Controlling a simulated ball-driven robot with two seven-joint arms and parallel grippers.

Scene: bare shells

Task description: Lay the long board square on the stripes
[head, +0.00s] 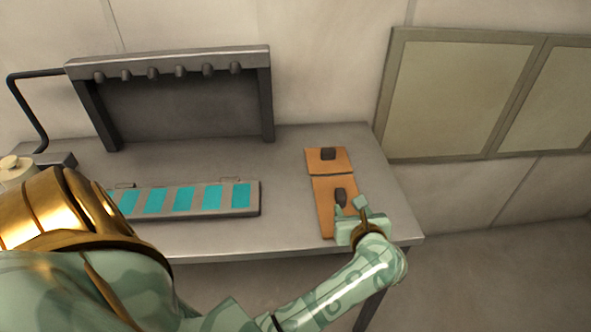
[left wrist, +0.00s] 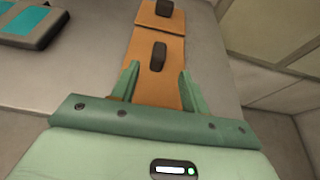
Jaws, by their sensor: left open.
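The long board (head: 323,210) is a flat orange-brown board with a dark knob (head: 340,195). It lies lengthwise on the right part of the bench, its near end partly hidden by my gripper. It also shows in the left wrist view (left wrist: 142,47). The stripes (head: 183,199) are teal bars across a low grey panel at the left. My left gripper (head: 350,204) is open over the near part of the board. My right gripper is not in view.
A shorter orange board (head: 340,165) with its own dark knob lies just behind the long one. A dark rack (head: 185,100) with a row of pegs stands at the back left. Bare grey bench (head: 285,190) lies between panel and boards. The bench's right edge is close.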

